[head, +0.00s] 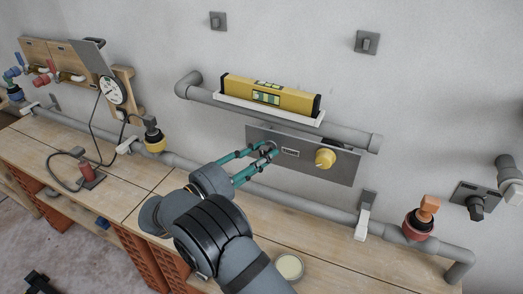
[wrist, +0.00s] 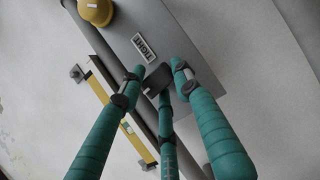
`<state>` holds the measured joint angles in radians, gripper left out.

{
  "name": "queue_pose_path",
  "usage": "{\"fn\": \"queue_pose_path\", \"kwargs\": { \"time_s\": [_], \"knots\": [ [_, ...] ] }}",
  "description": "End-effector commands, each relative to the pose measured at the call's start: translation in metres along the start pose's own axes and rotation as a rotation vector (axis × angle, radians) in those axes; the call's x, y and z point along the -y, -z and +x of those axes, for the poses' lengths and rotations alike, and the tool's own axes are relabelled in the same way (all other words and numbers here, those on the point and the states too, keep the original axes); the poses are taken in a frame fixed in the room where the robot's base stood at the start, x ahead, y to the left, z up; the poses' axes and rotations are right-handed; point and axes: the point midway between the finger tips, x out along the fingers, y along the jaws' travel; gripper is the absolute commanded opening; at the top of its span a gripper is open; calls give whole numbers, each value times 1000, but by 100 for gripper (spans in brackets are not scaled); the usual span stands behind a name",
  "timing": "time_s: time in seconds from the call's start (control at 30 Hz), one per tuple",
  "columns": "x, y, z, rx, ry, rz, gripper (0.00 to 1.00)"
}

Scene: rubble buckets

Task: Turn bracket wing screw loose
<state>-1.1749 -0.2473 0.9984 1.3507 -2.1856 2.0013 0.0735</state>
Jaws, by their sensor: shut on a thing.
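A grey bracket panel (head: 300,170) hangs on the wall below a pipe. In the head view my gripper (head: 270,151) reaches its left end with teal fingers. In the wrist view (wrist: 158,80) my three fingers are closed around a small dark wing screw (wrist: 157,77) on the panel (wrist: 190,45). The fingers largely hide the screw in the head view. A pale label sits beside the screw, and a yellow knob (head: 325,158) is at the panel's right; it also shows in the wrist view (wrist: 96,11).
A yellow spirit level (head: 268,95) rests on a white ledge above the panel, along a grey pipe (head: 350,139). A wooden bench (head: 325,238) runs below, with a small round pot (head: 289,266). A gauge (head: 113,91) and valves are at left; an orange-handled fitting (head: 428,207) is at right.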

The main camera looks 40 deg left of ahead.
Motion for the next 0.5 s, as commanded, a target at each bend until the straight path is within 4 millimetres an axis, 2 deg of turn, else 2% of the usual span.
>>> {"fn": "queue_pose_path", "kwargs": {
  "time_s": [0.03,0.5],
  "knots": [
    [-7,6,-1,-19,-20,-21,6],
    [-4,6,-2,-20,-66,-129,6]
  ]
}}
